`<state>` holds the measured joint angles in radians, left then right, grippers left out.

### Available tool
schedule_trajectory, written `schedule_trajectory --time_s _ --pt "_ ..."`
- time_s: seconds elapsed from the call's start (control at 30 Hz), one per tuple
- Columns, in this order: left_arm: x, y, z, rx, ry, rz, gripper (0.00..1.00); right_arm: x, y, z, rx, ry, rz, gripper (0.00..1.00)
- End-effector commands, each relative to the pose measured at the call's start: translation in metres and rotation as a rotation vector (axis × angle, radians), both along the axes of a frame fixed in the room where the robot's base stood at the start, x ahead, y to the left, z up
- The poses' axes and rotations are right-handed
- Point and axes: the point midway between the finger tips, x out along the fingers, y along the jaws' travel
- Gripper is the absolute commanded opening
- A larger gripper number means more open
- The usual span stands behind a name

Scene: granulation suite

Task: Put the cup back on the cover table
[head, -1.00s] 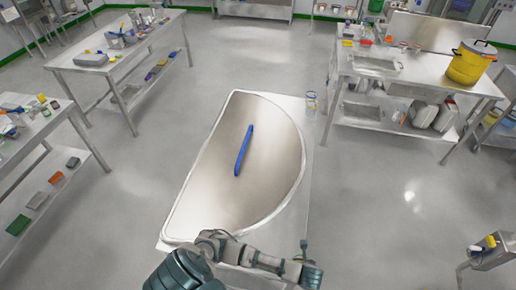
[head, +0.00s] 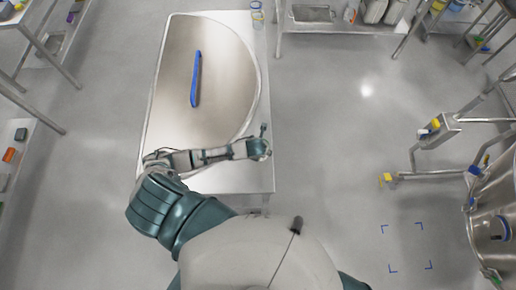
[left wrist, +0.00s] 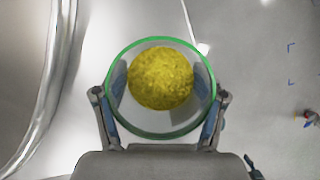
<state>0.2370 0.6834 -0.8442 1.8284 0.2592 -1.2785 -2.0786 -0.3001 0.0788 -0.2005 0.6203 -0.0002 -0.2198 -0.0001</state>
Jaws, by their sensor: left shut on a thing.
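A clear cup with a green rim and yellow granules in it (left wrist: 160,80) sits between the two fingers of my left gripper in the left wrist view. My left gripper (head: 263,147) is shut on it. In the head view the gripper is over the near right part of the steel cover table (head: 232,178); the cup cannot be made out there. A D-shaped steel cover (head: 222,85) with a blue handle (head: 196,80) takes up most of the table top. My right gripper is not in view.
A clear container (head: 257,14) stands at the table's far right corner. The table's near right strip is bare. A steel bench (head: 340,22) is at the far right, and a steel vessel (head: 495,225) stands at the right. Blue floor marks (head: 411,247) lie on open floor.

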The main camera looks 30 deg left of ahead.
Motion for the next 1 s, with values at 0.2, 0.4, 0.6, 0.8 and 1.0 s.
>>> schedule_trajectory --time_s 0.2,0.4,0.6,0.8,1.0 --pt "0.008 0.009 -0.013 -0.001 0.004 0.001 0.26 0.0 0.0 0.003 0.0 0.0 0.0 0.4" --pt "0.008 0.013 -0.036 -0.003 0.0 -0.001 0.26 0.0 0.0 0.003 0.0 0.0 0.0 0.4" --pt "0.008 0.015 -0.037 -0.005 0.0 -0.001 0.73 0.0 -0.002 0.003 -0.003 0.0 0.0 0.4" --pt "0.008 0.013 -0.037 -0.003 0.0 -0.001 0.96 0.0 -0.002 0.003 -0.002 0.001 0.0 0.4" --pt "0.008 0.011 -0.036 -0.001 0.0 -0.001 0.96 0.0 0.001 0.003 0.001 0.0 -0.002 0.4"
